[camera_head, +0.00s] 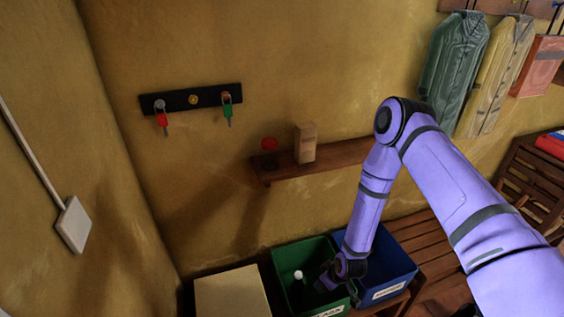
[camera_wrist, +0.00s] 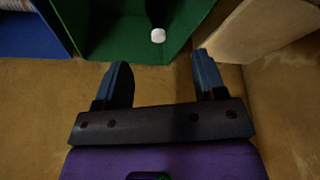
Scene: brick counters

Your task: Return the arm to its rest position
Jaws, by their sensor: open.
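My purple arm (camera_head: 365,205) reaches down from the right in the head view. My gripper (camera_head: 328,280) is low, over the green bin (camera_head: 290,258) close to the blue bin (camera_head: 398,262). In the wrist view my gripper (camera_wrist: 163,68) is open, with its two dark fingers wide apart and nothing between them. A dark bottle with a white cap (camera_head: 298,275) is inside the green bin. Its white cap (camera_wrist: 158,36) also shows in the wrist view, beyond the fingertips and apart from them.
A wooden shelf (camera_head: 327,162) with a small box (camera_head: 305,143) and a red-topped jar (camera_head: 269,150) is on the wall above the bins. A key rack (camera_head: 180,99) hangs at upper left. A pale box (camera_head: 232,292) stands left of the green bin. Coats (camera_head: 453,62) hang at right.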

